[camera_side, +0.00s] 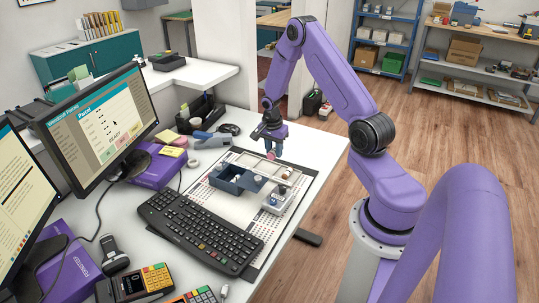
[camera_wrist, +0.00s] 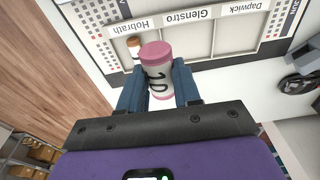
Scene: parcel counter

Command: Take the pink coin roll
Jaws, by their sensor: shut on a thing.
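The pink coin roll (camera_wrist: 158,72) has pink ends and a pale band marked "10". My gripper (camera_wrist: 160,88) is shut on it, with one blue finger on each side. In the side view my gripper (camera_side: 273,149) is above the far part of the printed board, and the pink end of the roll (camera_side: 271,156) shows below the fingers. The roll appears to be held clear of the board.
The printed board (camera_wrist: 240,57) has labelled sections, including Hobrath and Glenstro. Another roll with an orange-brown end (camera_wrist: 133,43) stands just beyond the held one. A dark blue open box (camera_side: 232,184) and a black keyboard (camera_side: 199,229) are nearby.

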